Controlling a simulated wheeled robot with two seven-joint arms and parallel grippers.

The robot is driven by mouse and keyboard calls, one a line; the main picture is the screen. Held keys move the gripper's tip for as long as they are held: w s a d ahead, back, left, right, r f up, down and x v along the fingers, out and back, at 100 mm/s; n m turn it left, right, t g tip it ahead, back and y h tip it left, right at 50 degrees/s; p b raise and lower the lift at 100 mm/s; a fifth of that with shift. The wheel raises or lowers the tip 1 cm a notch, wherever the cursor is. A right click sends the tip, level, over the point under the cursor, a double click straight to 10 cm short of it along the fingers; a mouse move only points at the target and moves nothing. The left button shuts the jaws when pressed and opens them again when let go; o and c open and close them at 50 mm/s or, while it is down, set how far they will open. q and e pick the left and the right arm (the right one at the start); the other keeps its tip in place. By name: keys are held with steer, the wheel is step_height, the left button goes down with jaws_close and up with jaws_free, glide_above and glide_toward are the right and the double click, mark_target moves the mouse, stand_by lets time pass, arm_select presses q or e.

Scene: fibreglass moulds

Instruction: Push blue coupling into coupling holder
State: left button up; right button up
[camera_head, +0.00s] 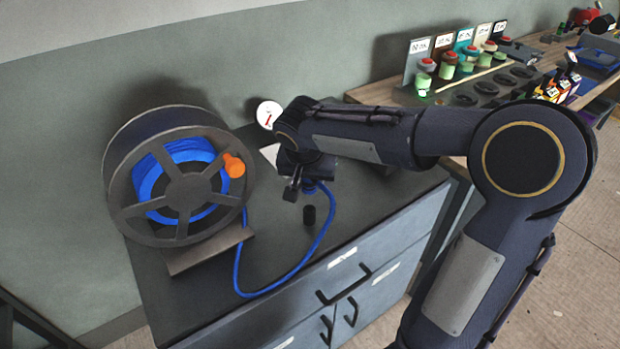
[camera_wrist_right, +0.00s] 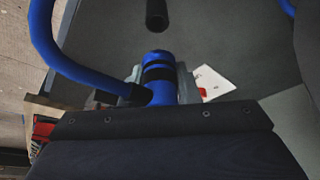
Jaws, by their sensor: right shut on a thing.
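The blue coupling (camera_wrist_right: 158,65) has dark bands and a blue hose (camera_wrist_right: 62,55) joined to its side. My right gripper (camera_head: 308,182) is shut on it above the dark cabinet top; the wrist view shows the coupling in the jaws (camera_wrist_right: 160,78), whose fingers are partly hidden. In the head view a bit of the coupling (camera_head: 310,188) shows below the gripper. The coupling holder (camera_head: 309,215), a short black upright cylinder, stands on the cabinet top just below the coupling in that picture. It also shows at the top of the wrist view (camera_wrist_right: 156,14), apart from the coupling. My left gripper is not in view.
A hose reel (camera_head: 185,190) with an orange knob (camera_head: 234,166) stands left on the cabinet (camera_head: 205,300). A round white gauge (camera_head: 268,115) is behind my gripper. A wooden bench (camera_head: 380,90) with several bottles is at the back right.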

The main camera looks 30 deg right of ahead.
mark_target(308, 190)
steer(key=shift+f+b, duration=1.65)
steer(key=shift+f, duration=0.95)
steer(key=shift+b, duration=0.55)
steer(key=shift+f+b, duration=0.6)
steer(key=shift+b, duration=0.05)
stand_by(0.4)
steer(key=o, duration=1.1)
steer(key=shift+c, duration=0.2)
steer(key=v, duration=0.8)
steer(key=shift+p, duration=0.4)
